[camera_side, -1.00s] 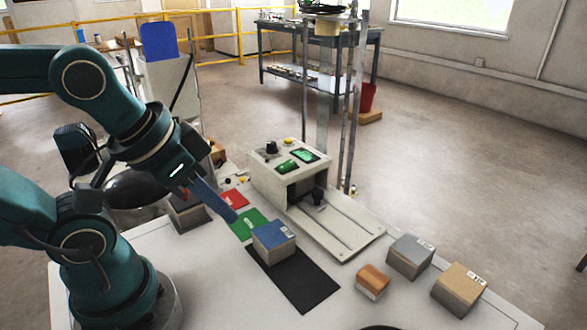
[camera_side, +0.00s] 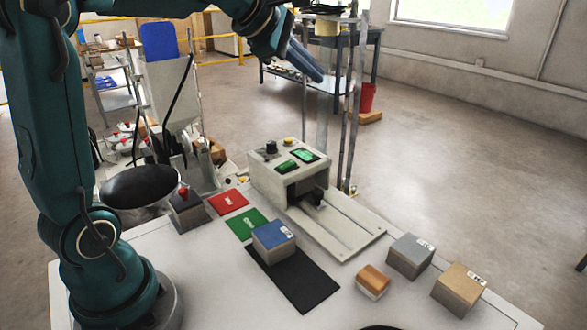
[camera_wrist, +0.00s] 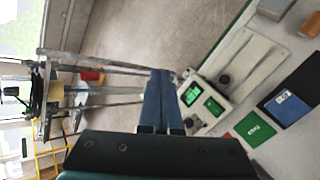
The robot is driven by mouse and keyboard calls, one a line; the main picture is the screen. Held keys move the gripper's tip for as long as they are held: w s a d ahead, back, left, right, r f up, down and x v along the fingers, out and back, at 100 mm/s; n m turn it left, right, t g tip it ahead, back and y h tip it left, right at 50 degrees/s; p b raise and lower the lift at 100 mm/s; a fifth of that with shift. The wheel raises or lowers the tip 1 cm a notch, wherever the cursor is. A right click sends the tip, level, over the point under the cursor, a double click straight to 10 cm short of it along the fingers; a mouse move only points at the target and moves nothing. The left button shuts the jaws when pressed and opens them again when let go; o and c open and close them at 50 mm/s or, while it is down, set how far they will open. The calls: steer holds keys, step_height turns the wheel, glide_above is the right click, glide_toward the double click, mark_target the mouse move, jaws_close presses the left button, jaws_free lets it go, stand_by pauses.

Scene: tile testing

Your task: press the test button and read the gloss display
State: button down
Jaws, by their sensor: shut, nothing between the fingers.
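The grey gloss tester (camera_side: 264,183) stands at the back of the white table, with two lit green displays (camera_side: 302,154), a black knob (camera_side: 271,147) and a yellow button (camera_side: 290,141) on top. Its displays (camera_wrist: 191,95) also show in the wrist view, but their writing is too small to read. A red button (camera_side: 184,191) sits on a dark-topped grey box left of the tester. Which button is the test button cannot be told. My gripper (camera_side: 316,75) is shut and empty, raised high above the tester. Its blue fingers (camera_wrist: 161,74) point away from the wrist camera.
A blue-topped block (camera_side: 273,236) sits on a black mat (camera_side: 308,286). Red (camera_side: 228,201) and green (camera_side: 240,224) cards lie beside it. Orange (camera_side: 373,281), grey (camera_side: 410,256) and tan (camera_side: 460,289) blocks stand at right. Metal posts (camera_side: 350,110) rise behind the tester.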

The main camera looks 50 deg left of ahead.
steer(key=w+a+f+n+y, duration=0.1)
steer(key=w+a+f+n, duration=0.2)
steer(key=a, duration=1)
step_height(320, 180, down, 4)
steer(key=shift+n+g+y, duration=0.3)
steer(key=shift+n+g, duration=0.1)
steer(key=shift+n, duration=0.8)
glide_above(288, 141)
steer(key=f, duration=0.7)
steer(key=shift+s+a+f, duration=0.3)
steer(key=shift+a+f, duration=0.1)
steer(key=shift+f, duration=0.5)
steer(key=shift+f, duration=0.1)
steer(key=shift+f, duration=0.3)
